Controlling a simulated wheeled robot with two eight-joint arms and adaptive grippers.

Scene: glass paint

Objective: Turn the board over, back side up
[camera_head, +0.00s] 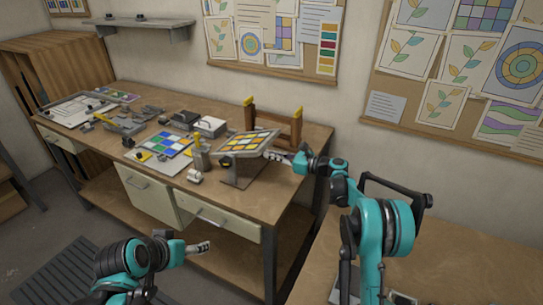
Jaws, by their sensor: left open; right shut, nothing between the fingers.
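The board (248,143) is a grey-framed panel with yellow and orange squares facing up. It sits tilted above a dark stand (238,173) near the right end of the workbench. My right gripper (270,155) is shut with nothing in it, close to the board's lower right edge. I cannot tell whether it touches the board. My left gripper (206,247) is open and empty, low in front of the bench and well away from the board. The board's underside is hidden.
On the workbench (118,97), a blue, green and white panel (167,145) lies left of the board. A small bottle (200,155) and white jar (194,175) stand between them. A wooden rack with yellow tips (274,127) stands behind the board. The bench's front right corner is clear.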

